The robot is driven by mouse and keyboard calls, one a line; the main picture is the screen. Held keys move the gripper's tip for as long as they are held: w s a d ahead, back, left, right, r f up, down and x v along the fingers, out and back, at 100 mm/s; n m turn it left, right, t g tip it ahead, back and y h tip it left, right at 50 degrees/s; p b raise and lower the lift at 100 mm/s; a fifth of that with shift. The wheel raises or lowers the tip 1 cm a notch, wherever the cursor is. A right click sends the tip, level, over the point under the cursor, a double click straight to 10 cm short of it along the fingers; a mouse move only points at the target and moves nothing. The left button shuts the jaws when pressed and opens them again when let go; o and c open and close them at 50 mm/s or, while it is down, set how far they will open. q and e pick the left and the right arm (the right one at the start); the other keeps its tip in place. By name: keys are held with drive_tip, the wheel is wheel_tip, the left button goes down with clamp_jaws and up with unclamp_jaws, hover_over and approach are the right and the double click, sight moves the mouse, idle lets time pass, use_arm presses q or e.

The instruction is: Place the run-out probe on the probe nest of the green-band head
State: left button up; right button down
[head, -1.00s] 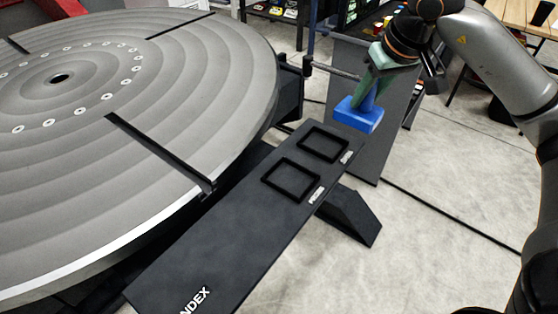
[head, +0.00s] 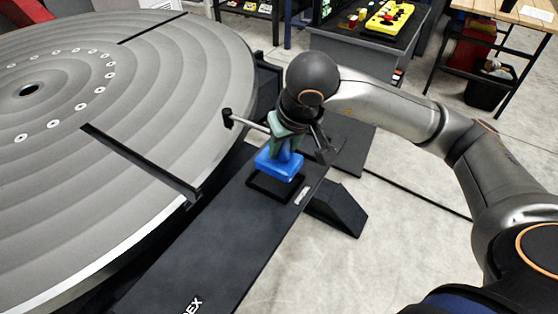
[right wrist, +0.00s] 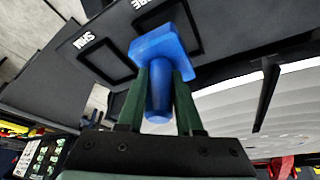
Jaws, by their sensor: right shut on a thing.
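My right gripper (head: 284,138), with green fingers, is shut on the blue run-out probe (head: 280,166). The probe has a square base and a tapered stem. The fingers hold the stem in the right wrist view, where the probe (right wrist: 158,60) points its base away from me. The base is over or just above a square black frame (head: 270,192) on the dark shelf. I cannot tell whether it touches. A second frame (right wrist: 108,62) shows beside it in the right wrist view. No green-band head can be made out. My left gripper is not in view.
The dark shelf (head: 215,245), lettered at its near end, runs alongside a large grey round table (head: 130,150). A thin rod with a black end (head: 228,118) sticks out left of my right gripper. Free floor lies right. A bench (head: 375,40) stands behind.

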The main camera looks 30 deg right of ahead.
sight(281, 159)
drive_tip(key=shift+a+f, duration=0.2)
drive_tip(key=shift+a, duration=0.05)
drive_tip(key=shift+a+f, duration=0.15)
drive_tip(key=shift+f, duration=0.75)
drive_tip(key=shift+a+f, duration=0.1)
drive_tip(key=shift+f, duration=0.8)
drive_tip(key=shift+f, duration=0.1)
drive_tip(key=c, duration=0.6)
unclamp_jaws()
drive_tip(key=shift+o, duration=0.2)
drive_tip(key=shift+p, duration=0.3)
drive_tip(key=v, duration=1.2)
